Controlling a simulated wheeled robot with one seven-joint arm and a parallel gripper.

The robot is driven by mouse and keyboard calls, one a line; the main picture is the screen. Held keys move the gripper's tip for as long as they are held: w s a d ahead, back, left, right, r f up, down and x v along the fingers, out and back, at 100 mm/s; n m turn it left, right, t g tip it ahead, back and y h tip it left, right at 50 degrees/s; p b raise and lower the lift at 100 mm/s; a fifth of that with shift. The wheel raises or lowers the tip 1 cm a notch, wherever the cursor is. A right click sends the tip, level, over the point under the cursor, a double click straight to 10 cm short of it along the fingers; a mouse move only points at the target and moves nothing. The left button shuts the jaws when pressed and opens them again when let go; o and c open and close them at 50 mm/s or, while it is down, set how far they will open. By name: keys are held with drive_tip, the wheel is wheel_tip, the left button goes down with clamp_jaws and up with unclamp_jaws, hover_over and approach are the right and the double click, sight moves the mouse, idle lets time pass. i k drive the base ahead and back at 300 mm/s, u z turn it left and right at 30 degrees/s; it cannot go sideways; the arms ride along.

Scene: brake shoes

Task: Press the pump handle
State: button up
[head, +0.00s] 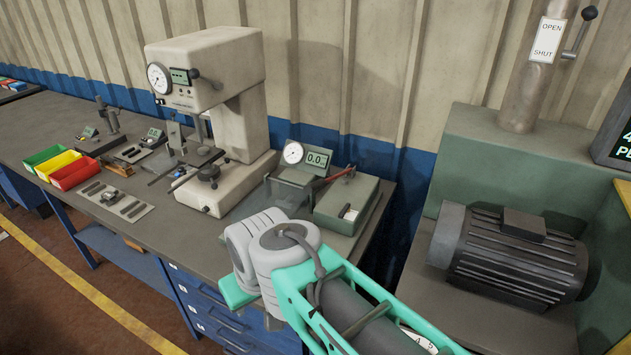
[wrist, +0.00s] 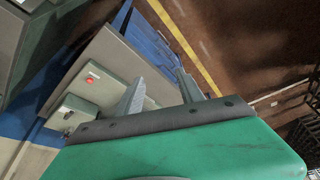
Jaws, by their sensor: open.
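The pump is a grey-green box (head: 336,213) near the right end of the bench in the head view. Its handle (head: 340,174) is a thin lever with a red grip, slanting up to the right above the box. In the wrist view a similar box (wrist: 70,116) lies at the left, with a small red spot beyond it; I cannot tell whether that spot is the handle. My gripper (wrist: 160,76) is open and empty, its two fingers apart, to the right of that box. In the head view my arm hides the fingers.
A readout (head: 317,160) and a round dial (head: 293,152) stand just left of the handle. A large press (head: 208,75) is further left, with red, yellow and green bins (head: 73,170) beyond. A dark motor (head: 513,250) stands at right. The front bench strip looks mostly clear.

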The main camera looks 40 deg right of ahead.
sight(313, 187)
drive_tip(key=k, duration=0.25)
drive_tip(key=u, duration=1.25)
drive_tip(key=i, duration=2.85)
drive_tip(key=z, duration=3.15)
drive_tip(key=i, duration=0.45)
drive_tip(key=u, duration=0.05)
